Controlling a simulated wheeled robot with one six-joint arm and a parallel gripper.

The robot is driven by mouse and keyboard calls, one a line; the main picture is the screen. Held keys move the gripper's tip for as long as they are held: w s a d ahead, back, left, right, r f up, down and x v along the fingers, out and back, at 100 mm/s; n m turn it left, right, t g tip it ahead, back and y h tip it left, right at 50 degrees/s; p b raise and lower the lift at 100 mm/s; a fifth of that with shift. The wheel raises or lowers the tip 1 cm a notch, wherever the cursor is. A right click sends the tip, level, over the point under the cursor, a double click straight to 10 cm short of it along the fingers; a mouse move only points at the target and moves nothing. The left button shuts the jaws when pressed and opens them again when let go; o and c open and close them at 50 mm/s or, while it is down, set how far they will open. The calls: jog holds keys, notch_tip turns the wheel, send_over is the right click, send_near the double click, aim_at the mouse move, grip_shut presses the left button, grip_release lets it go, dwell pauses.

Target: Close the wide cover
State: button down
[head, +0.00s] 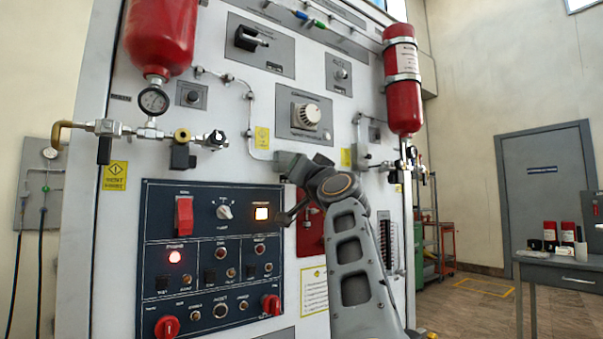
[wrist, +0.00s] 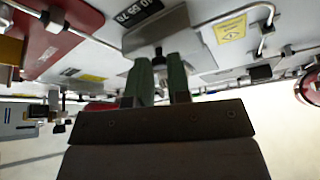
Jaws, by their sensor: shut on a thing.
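A wide grey metal plate with a black label (wrist: 155,32) shows at the top middle of the wrist view; I take it to be the wide cover. In the head view my arm and wrist hide most of the grip, so I cannot tell how far the cover is swung.
A red plate (wrist: 60,32) lies close to the grip. A dark switch panel (head: 213,250) with lit lamps is left of my arm. Pipes, a yellow label (head: 262,138) and a grey dial (head: 307,116) are nearby. Open floor lies to the right.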

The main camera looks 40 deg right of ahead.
jog(key=shift+r, duration=0.1)
jog(key=c, duration=1.1)
grip_release()
jog(key=shift+w, duration=0.1)
jog(key=b+v, duration=0.4)
jog(key=v, duration=1)
jog(key=shift+w+a, duration=0.1)
